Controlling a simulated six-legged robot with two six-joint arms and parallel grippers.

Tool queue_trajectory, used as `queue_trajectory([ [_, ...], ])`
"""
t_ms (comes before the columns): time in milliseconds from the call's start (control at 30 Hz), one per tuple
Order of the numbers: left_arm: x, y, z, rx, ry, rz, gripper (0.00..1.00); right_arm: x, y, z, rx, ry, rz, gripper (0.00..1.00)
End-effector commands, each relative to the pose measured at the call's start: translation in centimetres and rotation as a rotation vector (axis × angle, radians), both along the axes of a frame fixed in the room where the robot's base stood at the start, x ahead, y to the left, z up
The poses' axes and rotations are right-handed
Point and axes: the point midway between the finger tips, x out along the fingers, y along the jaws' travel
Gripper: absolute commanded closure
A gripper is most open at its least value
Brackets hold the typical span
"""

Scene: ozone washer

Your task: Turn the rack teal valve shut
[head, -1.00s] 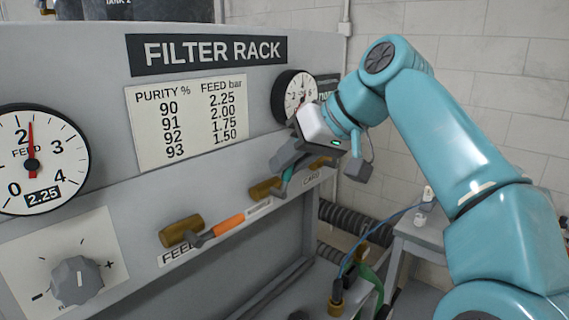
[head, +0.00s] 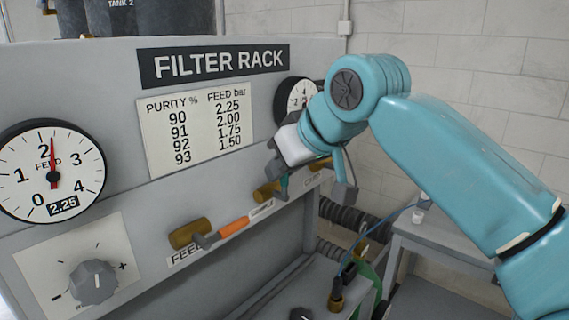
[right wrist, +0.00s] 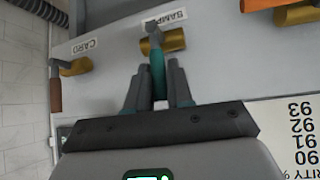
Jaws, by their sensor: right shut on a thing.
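The teal valve handle (right wrist: 157,78) runs between the two fingers of my right gripper (right wrist: 157,70) in the right wrist view. The gripper is shut on it. The handle joins a grey stem in front of a brass valve body (right wrist: 165,42), beside a label reading SAMPLE. In the head view a small piece of the teal handle (head: 284,187) shows just below my right gripper (head: 283,172), right of the brass body (head: 265,192). The gripper and arm hide much of this valve there. My left gripper is not in view.
An orange-handled valve (head: 234,227), marked FEED, sits to the left on the rack front. A brown-handled valve (right wrist: 55,92) is on the other side. The feed gauge (head: 50,172) reads 2.25, above a grey knob (head: 93,282). A small grey table (head: 440,235) stands at right.

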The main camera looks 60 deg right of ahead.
Motion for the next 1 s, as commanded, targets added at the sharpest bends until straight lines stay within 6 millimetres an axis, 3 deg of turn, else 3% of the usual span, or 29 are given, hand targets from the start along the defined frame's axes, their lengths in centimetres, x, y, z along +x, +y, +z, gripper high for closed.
queue_trajectory([
  [267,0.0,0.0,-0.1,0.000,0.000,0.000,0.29,0.0,0.2,-0.4,0.001,0.013,0.003,1.00],
  [300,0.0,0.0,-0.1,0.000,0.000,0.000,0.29,0.0,0.2,-0.4,0.002,0.014,0.003,0.76],
  [367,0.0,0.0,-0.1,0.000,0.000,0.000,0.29,0.0,0.2,-0.4,0.002,0.014,0.003,0.56],
  [700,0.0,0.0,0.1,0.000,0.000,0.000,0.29,-0.2,0.3,0.2,0.000,0.005,0.002,0.56],
  [1000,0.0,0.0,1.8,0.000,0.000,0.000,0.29,-3.3,1.8,4.0,0.000,0.001,0.008,0.56],
])
